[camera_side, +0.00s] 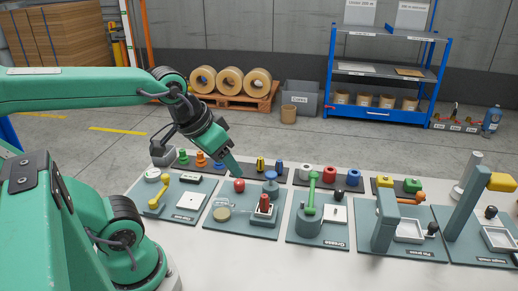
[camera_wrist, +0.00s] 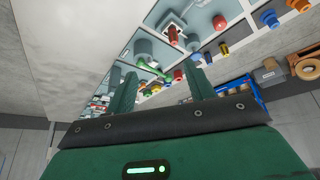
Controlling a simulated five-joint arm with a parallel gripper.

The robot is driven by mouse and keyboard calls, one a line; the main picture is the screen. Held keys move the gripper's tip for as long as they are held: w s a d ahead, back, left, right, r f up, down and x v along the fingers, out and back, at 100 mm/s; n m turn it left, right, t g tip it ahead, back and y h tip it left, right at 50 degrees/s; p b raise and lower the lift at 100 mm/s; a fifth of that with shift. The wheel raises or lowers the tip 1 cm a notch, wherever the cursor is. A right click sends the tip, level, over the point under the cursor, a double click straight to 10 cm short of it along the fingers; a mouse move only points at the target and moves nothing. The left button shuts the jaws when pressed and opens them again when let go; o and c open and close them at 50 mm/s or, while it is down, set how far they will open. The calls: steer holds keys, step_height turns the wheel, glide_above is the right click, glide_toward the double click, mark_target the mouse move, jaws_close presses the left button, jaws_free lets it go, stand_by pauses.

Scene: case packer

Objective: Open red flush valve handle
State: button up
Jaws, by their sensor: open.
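A red handle (camera_side: 264,203) stands upright on a small pale block on a grey-green station board (camera_side: 222,229), near the middle of the side view. It also shows in the wrist view (camera_wrist: 173,35), near the top. My gripper (camera_side: 233,168) is in the air, up and left of the red handle, pointing down and to the right. In the wrist view my gripper (camera_wrist: 161,82) has its two green fingers apart with nothing between them. The handle is clear of the fingers.
A station with a green lever (camera_side: 312,190) stands to the right. Several coloured parts sit behind. The white table front is clear.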

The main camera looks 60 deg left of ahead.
steer(key=w+a+f+n+g, duration=0.2)
steer(key=w+a+n, duration=0.25)
steer(key=n, duration=0.25)
steer(key=n+g, duration=0.3)
steer(key=n, duration=1.3)
glide_toward(239, 181)
steer(key=shift+d+f, duration=0.35)
steer(key=shift+d, duration=0.05)
steer(key=shift+a+f+n, duration=0.25)
steer(key=shift+n, duration=0.25)
steer(key=shift+f, duration=0.15)
steer(key=shift+f, duration=3.75)
steer(key=shift+w, duration=0.1)
steer(key=c, duration=1)
